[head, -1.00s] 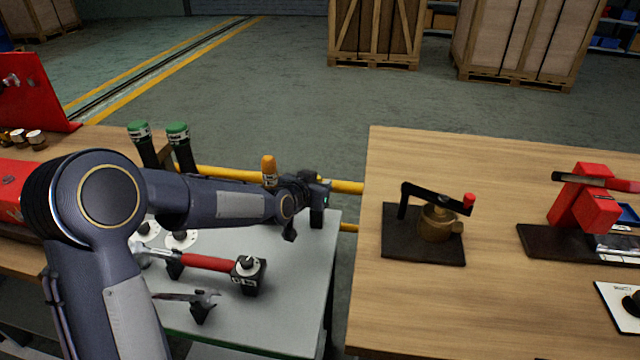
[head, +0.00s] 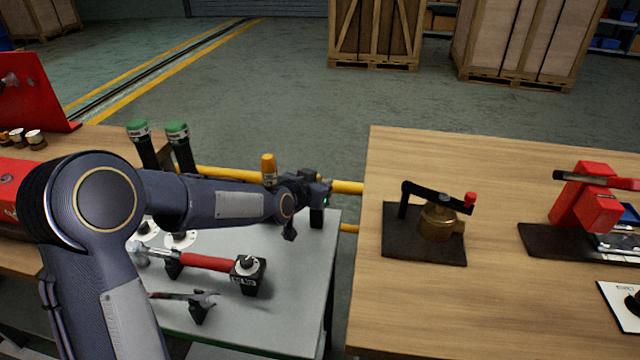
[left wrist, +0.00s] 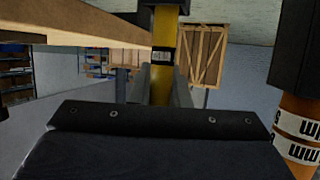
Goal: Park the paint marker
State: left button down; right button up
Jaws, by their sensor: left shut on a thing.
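My left gripper (head: 318,190) is above the far right corner of the grey tool table, beside a small black block (head: 317,217). In the left wrist view, the gripper's grey fingers (left wrist: 158,88) are shut on a slim yellow item with a dark label, apparently the paint marker (left wrist: 163,52). In the head view the marker cannot be made out behind the gripper. I cannot tell whether the marker touches the block. My right gripper is not in view.
An orange-topped cylinder (head: 269,168) stands close behind my left forearm. A red-handled hammer (head: 208,261) and a wrench (head: 203,300) rest on holders on the grey table (head: 285,325). The wooden bench (head: 400,310) at right carries a brass fixture (head: 437,222).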

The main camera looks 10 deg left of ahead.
pick_arm(q)
jog(key=shift+f+b, duration=1)
jog(key=shift+b, duration=0.05)
dwell(0.5)
jog(key=c, duration=1.3)
grip_release()
jog(key=v, duration=0.8)
jog(key=s+a+r+n+g+p, duration=0.1)
jog(key=s+p, duration=0.3)
jog(key=s, duration=0.7)
jog(key=s+a+r+n+g+p, duration=0.2)
jog(key=s+a+r+g+p, duration=0.1)
jog(key=s, duration=0.7)
jog(key=s+a+r+n+g+p, duration=0.2)
jog(key=s+r+g+p, duration=0.1)
jog(key=s, duration=0.8)
jog(key=shift+s+r+p, duration=0.35)
jog(key=shift+r+p, duration=0.1)
jog(key=shift+p, duration=0.45)
